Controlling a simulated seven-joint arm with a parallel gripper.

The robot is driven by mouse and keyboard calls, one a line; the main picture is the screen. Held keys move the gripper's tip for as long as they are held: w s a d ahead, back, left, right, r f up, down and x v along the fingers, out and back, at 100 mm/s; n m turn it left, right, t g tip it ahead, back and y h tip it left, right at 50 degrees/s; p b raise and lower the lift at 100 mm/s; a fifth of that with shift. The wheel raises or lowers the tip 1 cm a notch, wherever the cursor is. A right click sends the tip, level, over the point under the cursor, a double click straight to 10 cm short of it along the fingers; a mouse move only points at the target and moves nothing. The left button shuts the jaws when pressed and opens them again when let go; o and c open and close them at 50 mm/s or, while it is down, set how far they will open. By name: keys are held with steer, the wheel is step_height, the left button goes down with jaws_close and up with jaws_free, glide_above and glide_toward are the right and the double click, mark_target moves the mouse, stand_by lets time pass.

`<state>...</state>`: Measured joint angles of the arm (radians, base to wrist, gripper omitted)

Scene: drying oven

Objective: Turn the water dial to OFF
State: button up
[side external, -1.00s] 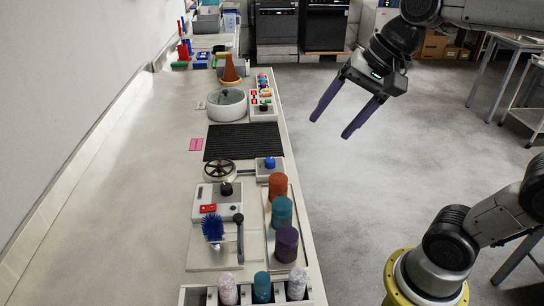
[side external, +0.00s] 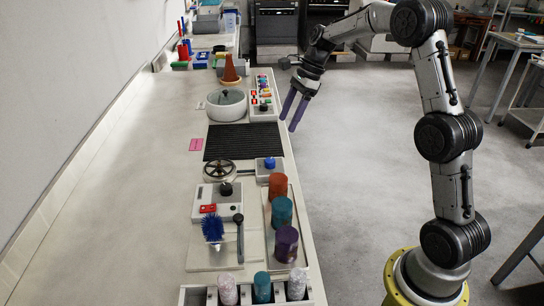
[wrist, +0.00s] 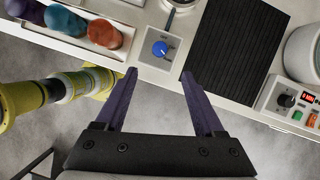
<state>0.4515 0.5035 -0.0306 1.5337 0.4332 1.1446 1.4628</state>
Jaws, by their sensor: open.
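A blue dial (side external: 269,163) sits on a small light-grey panel near the bench's right edge, in front of the black ribbed mat. In the wrist view the blue dial (wrist: 160,48) shows a small white pointer mark; any lettering around it is too small to read. My gripper (side external: 288,125) is open and empty, fingers pointing down, by the bench's right edge beside the mat. In the wrist view my gripper (wrist: 158,73) has its purple fingertips wide apart, with the dial ahead of the gap between them. They are apart from the dial.
The black mat (wrist: 232,45) and a control box (wrist: 291,103) lie to the dial's right in the wrist view. A tray with orange, teal and purple cylinders (side external: 286,243) stands nearer the camera. A handwheel (side external: 219,170) is left of the dial. The floor beside the bench is clear.

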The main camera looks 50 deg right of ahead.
mark_target(270, 160)
steer(key=x, duration=1.3)
steer(key=shift+f, duration=0.25)
jaws_close()
